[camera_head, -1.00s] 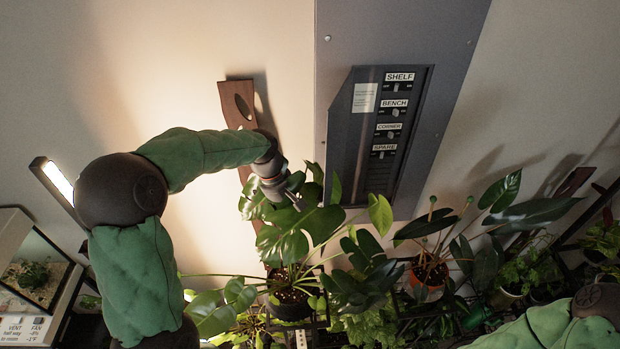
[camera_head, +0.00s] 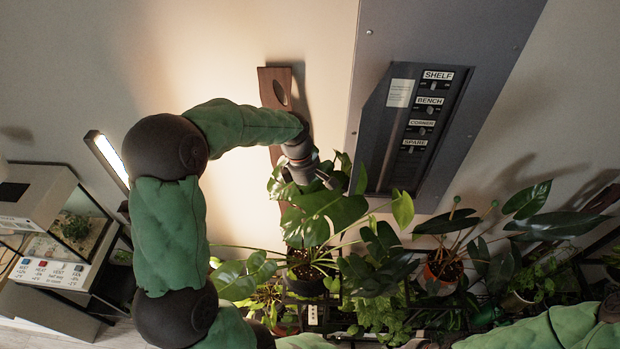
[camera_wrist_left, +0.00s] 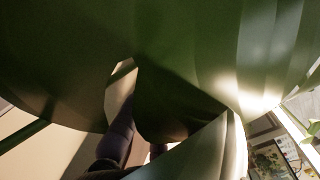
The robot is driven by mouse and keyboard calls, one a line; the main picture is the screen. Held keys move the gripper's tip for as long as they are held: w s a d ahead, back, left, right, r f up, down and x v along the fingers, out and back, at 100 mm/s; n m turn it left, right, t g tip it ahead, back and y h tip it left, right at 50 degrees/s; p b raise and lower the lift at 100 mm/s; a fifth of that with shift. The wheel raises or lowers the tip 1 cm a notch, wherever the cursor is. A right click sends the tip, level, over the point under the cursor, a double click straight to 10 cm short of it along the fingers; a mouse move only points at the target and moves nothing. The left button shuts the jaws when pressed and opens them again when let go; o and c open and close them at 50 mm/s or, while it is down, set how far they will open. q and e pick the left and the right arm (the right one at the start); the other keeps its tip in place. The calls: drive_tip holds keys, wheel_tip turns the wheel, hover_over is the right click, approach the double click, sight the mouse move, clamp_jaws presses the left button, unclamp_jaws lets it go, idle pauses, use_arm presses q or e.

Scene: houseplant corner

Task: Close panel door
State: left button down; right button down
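The grey panel box (camera_head: 400,40) is on the wall right of centre in the head view. Its dark recessed face (camera_head: 384,135) shows switches labelled SHELF, BENCH, CORNER and SPARE, uncovered, and a white paper label. I cannot make out a separate door leaf for certain. My left gripper (camera_head: 322,182) is left of the box's lower edge, above the large-leaved plant (camera_head: 330,215). Leaves partly hide its fingers, so its opening cannot be told. In the left wrist view, large green leaves (camera_wrist_left: 60,60) block most of the picture. My right gripper is not in view.
A brown wooden board (camera_head: 278,90) with an oval hole is on the wall behind my left wrist. Several potted plants crowd below the box, one in an orange pot (camera_head: 442,272). A lit lamp bar (camera_head: 110,160) and a glass-fronted case (camera_head: 75,225) stand left.

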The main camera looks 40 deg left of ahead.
use_arm(q)
drive_tip(key=d, duration=0.2)
drive_tip(key=w+d+p, duration=0.1)
drive_tip(key=shift+w+d+r, duration=0.1)
drive_tip(key=shift+d, duration=0.25)
drive_tip(key=shift+d, duration=0.1)
